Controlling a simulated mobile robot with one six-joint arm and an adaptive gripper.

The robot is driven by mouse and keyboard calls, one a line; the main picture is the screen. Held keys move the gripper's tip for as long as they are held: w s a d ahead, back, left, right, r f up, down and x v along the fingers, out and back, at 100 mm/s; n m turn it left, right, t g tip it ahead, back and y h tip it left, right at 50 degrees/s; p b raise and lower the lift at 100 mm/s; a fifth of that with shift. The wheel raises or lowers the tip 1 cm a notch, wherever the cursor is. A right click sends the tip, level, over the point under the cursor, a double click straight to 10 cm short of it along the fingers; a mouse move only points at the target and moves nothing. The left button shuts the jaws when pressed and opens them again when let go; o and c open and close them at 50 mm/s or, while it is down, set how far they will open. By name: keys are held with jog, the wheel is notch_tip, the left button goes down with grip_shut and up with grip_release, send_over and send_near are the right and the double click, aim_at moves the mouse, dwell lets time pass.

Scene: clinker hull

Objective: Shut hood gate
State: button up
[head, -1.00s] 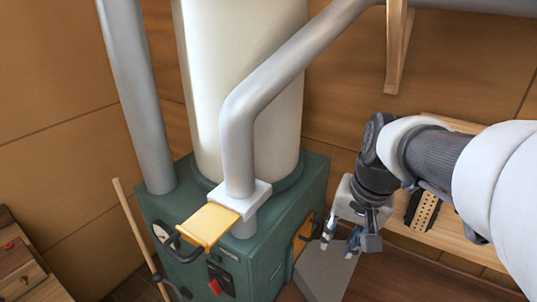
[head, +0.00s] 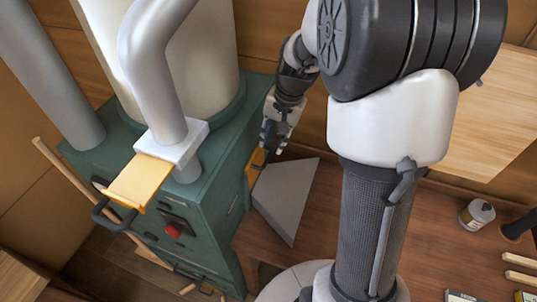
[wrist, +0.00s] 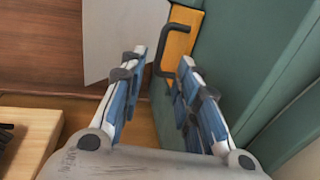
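A yellow-orange gate plate (head: 254,170) sits low on the right side of the green cabinet, beside a grey wedge-shaped hood (head: 285,195). In the wrist view the plate (wrist: 178,45) has a black bar handle (wrist: 182,32), and part of the pale hood (wrist: 112,38) shows to its left. My gripper (wrist: 162,62) is open, its blue-padded fingers pointing at the plate. The handle's lower end appears between the fingertips; I cannot tell whether they touch it. In the head view my gripper (head: 273,146) is just above the plate and partly hides it.
Another yellow gate plate (head: 140,182) with a black handle sticks out of a white collar on the grey pipe. The green cabinet (head: 215,200) stands close to my gripper. A wooden bench (head: 430,215) with a can (head: 476,213) is at right.

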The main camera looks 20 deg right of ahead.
aim_at(268, 158)
jog(key=f, duration=0.2)
jog(key=f+b, duration=0.1)
jog(key=f, duration=0.1)
jog(key=w+a+f, duration=0.1)
jog(key=f, duration=0.2)
jog(key=shift+f, duration=0.1)
jog(key=shift+c, duration=0.5)
grip_shut()
